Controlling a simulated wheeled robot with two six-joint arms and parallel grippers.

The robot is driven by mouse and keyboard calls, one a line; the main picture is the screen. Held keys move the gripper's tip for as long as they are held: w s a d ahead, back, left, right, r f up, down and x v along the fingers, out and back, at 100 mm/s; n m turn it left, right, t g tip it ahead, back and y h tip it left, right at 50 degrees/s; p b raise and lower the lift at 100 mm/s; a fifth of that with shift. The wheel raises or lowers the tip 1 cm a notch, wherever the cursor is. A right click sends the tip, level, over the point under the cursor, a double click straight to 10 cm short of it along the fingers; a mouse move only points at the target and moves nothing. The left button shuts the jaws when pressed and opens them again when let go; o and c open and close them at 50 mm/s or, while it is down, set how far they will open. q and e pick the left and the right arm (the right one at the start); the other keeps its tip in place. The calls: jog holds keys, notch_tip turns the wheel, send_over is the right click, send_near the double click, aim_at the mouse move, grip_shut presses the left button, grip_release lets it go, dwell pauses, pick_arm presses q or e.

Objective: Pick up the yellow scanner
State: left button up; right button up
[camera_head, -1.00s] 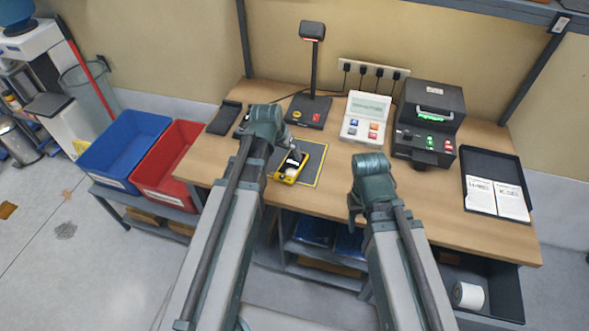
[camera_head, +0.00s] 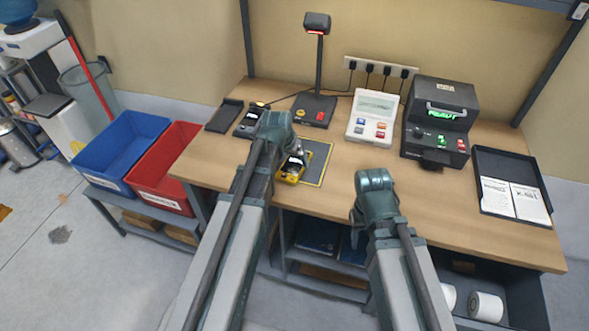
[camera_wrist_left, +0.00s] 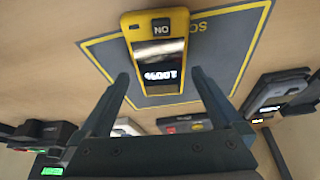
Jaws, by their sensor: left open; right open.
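The yellow scanner (camera_head: 287,177), a handheld device with a dark screen, lies on the dark grey mat (camera_head: 318,153) with a yellow outline. In the left wrist view the scanner (camera_wrist_left: 157,50) lies face up, its screen reading 100%. My left gripper (camera_head: 299,160) is over it and hides part of it in the head view. In the left wrist view my left gripper (camera_wrist_left: 163,88) is open, its fingers to either side of the scanner's near end, with nothing held. My right gripper (camera_head: 357,214) is open and empty over the desk's front edge.
A dark handheld device (camera_head: 248,121) and a black tray (camera_head: 224,115) lie at the desk's left. A stand (camera_head: 318,108), a white keypad box (camera_head: 372,118) and a black printer (camera_head: 438,118) stand behind. Red (camera_head: 150,180) and blue (camera_head: 103,166) bins are left. The desk's right middle is clear.

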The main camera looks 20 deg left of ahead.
aim_at(295, 163)
pick_arm(q)
jog(key=b+x, duration=0.2)
jog(key=x, duration=0.1)
jog(key=shift+w+f, duration=0.1)
jog(key=shift+f, duration=0.1)
jog(key=shift+r, duration=0.1)
jog(key=c, duration=1.3)
